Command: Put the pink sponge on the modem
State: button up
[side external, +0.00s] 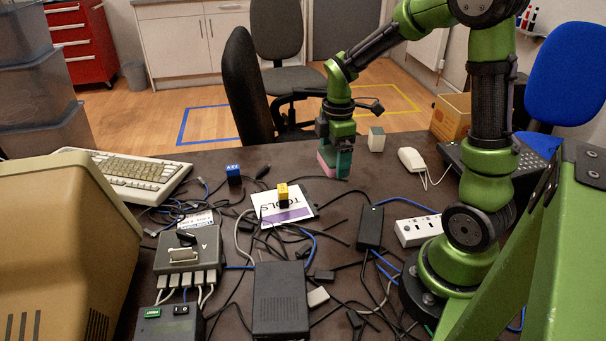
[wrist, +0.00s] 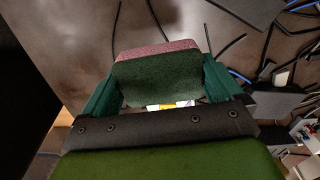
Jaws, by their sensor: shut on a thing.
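The pink sponge (side external: 326,164) is at the far edge of the table in the side view, between the fingers of my gripper (side external: 335,160). In the wrist view the sponge (wrist: 157,72) shows a pink strip and a dark green face, with a green finger of my gripper (wrist: 160,85) on each side. My gripper is shut on it and points down. I cannot tell whether the sponge touches the table. A flat black box (side external: 280,300), which looks like the modem, lies at the front middle of the table, well apart from the sponge.
Many loose cables cover the table around the black box. A grey switch box (side external: 190,250) stands left of it, and a black power brick (side external: 370,227) lies right. A yellow cube (side external: 283,195) sits on a TOOLS card (side external: 304,209). A white-and-green block (side external: 376,139) stands near my gripper.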

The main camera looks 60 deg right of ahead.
jog(key=w+a+n, duration=0.1)
jog(key=a+n, duration=0.2)
jog(key=a, duration=0.7)
jog(key=n, duration=0.5)
send_over(280, 293)
jog(key=shift+m, duration=0.3)
notch_tip(280, 293, down, 7)
jog(key=shift+r, duration=0.15)
jog(key=o, duration=0.6)
jog(key=shift+f, duration=0.2)
jog(key=shift+c, duration=0.2)
jog(key=shift+o, duration=0.4)
